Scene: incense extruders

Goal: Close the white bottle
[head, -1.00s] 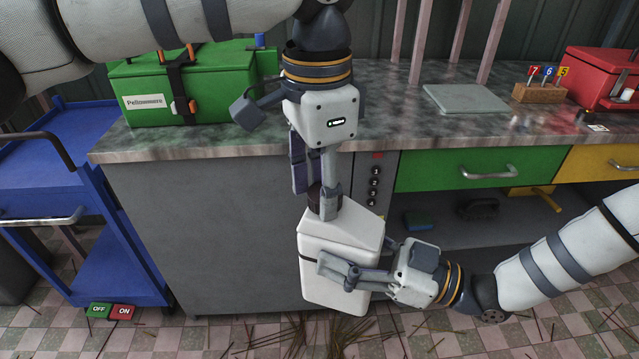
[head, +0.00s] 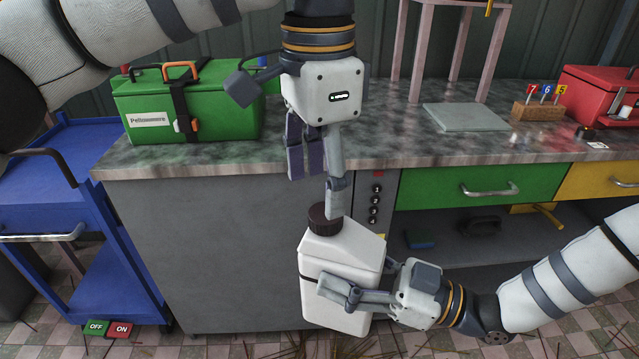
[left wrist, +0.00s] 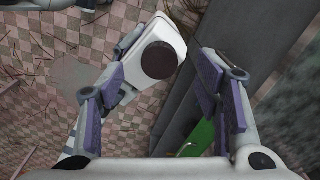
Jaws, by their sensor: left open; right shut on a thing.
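The white bottle (head: 342,250) is a boxy jug, held slightly tilted in front of the grey cabinet. A dark brown round cap (head: 323,219) sits on its top; how tight it is cannot be told. My right gripper (head: 338,291) is shut on the bottle's lower body from the right. My left gripper (head: 316,188) is open and empty, pointing down just above the cap. In the left wrist view the cap (left wrist: 158,60) shows beyond the two spread fingers, on the bottle's white top (left wrist: 166,27).
The marbled counter (head: 390,145) behind carries a green box (head: 215,110), a grey slab (head: 465,117), a numbered wooden block (head: 538,110) and a red box (head: 600,95). A blue cart (head: 110,225) stands left. Thin sticks litter the tiled floor.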

